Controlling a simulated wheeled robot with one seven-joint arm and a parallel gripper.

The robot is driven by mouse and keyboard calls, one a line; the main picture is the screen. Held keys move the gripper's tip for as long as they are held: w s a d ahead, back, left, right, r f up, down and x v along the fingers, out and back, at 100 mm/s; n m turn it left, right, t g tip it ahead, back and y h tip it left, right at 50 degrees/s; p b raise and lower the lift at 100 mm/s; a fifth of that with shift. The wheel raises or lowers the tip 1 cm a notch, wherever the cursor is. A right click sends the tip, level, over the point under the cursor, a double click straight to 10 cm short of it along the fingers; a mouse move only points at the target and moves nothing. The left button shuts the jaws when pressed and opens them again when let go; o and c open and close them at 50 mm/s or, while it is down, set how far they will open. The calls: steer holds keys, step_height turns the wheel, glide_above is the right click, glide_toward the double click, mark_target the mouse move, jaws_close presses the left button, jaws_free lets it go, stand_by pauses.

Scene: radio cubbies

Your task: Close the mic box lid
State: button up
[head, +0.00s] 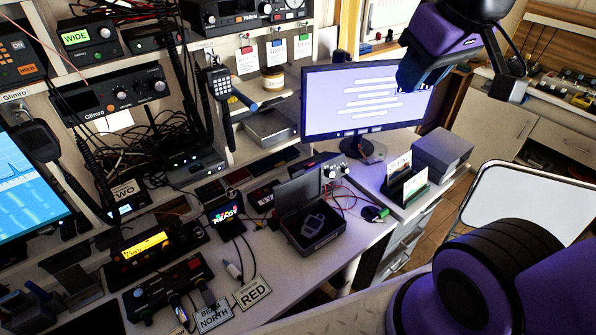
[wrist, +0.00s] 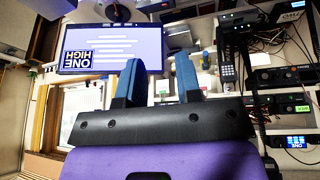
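The mic box (head: 322,236) is a small dark grey box on the desk in front of the monitor. Its lid (head: 300,194) stands raised at the back, so the box is open. A grey hand mic (head: 312,225) lies inside. My gripper (wrist: 158,76) shows in the wrist view with two blue fingers spread apart and nothing between them. In the head view my purple arm is at the upper right, well above and to the right of the box; its fingertips cannot be made out there. I cannot make out the box in the wrist view.
The monitor (head: 368,100) stands behind and right of the box. A card holder (head: 404,185) and a grey case (head: 442,154) are to its right. A small display (head: 223,214) and several cables lie to its left. Some bare desk shows in front of the box.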

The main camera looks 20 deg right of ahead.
steer(key=w+a+f+n+g, duration=0.1)
steer(key=w+f+n, duration=0.3)
steer(key=w, duration=0.5)
steer(key=n+g, duration=0.5)
steer(key=n, duration=1.1)
glide_above(299, 171)
step_height(299, 171, down, 23)
steer(key=shift+t, duration=0.3)
step_height(299, 171, down, 11)
steer(key=shift+w+r, duration=0.1)
steer(key=shift+r, duration=0.1)
jaws_close()
